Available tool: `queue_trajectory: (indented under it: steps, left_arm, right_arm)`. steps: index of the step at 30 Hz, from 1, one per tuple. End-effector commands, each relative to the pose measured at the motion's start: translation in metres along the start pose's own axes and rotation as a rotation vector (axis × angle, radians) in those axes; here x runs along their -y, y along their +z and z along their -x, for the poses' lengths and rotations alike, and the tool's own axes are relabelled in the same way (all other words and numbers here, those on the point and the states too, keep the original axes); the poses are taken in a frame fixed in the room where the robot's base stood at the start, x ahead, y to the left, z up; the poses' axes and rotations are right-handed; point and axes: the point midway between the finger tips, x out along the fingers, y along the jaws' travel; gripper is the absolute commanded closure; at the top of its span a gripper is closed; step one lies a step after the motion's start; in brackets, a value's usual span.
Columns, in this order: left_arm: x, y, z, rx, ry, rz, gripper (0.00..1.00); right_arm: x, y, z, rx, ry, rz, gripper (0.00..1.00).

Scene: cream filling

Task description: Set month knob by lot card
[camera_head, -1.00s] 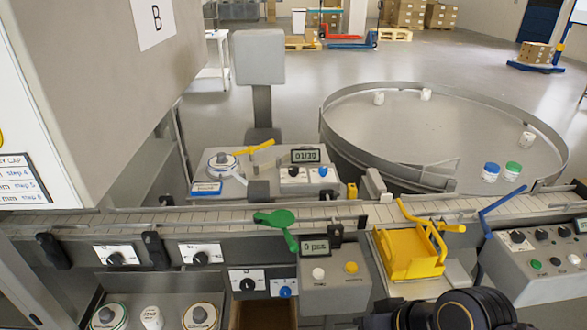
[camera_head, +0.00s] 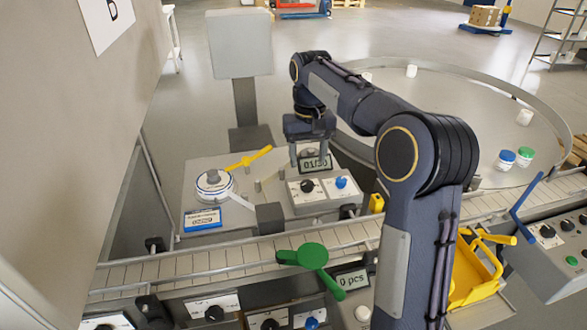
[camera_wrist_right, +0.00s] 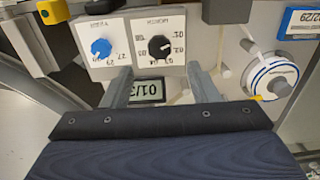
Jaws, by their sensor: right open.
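The month knob (camera_head: 307,186) is black, on a white plate of the grey console behind the conveyor. In the right wrist view the month knob (camera_wrist_right: 160,47) shows upside down under the word MONTH, ringed by numbers. The display (camera_head: 314,164) reads 01/30. The blue-framed lot card (camera_head: 203,219) lies at the console's left front; it is partly cut off in the wrist view (camera_wrist_right: 303,22), and I cannot read it surely. My right gripper (camera_head: 311,152) is above the display, open and empty; its fingertips (camera_wrist_right: 158,72) point toward the knob without touching it. My left gripper is out of view.
A blue knob (camera_head: 341,182) sits close beside the month knob. A round labelled dispenser (camera_head: 213,185) with a yellow lever (camera_head: 249,157) stands to the left. A green paddle (camera_head: 311,257) hangs over the conveyor (camera_head: 200,260). The round table (camera_head: 465,120) is behind my right arm.

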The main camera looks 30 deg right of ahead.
Motion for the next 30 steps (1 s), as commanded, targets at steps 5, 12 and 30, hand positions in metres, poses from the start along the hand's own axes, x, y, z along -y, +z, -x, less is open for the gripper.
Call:
queue_trajectory:
  steps: [5, 12, 30]
  left_arm:
    - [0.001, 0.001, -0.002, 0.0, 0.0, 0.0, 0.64]
    - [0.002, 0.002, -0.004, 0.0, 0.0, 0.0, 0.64]
    - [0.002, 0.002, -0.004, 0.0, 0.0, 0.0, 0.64]
  right_arm:
    - [0.0, -0.001, -0.019, 0.005, 0.005, -0.002, 0.46]
    - [0.0, -0.001, -0.058, 0.005, 0.004, -0.002, 0.46]
    - [0.0, -0.001, -0.077, 0.0, 0.002, -0.001, 0.59]
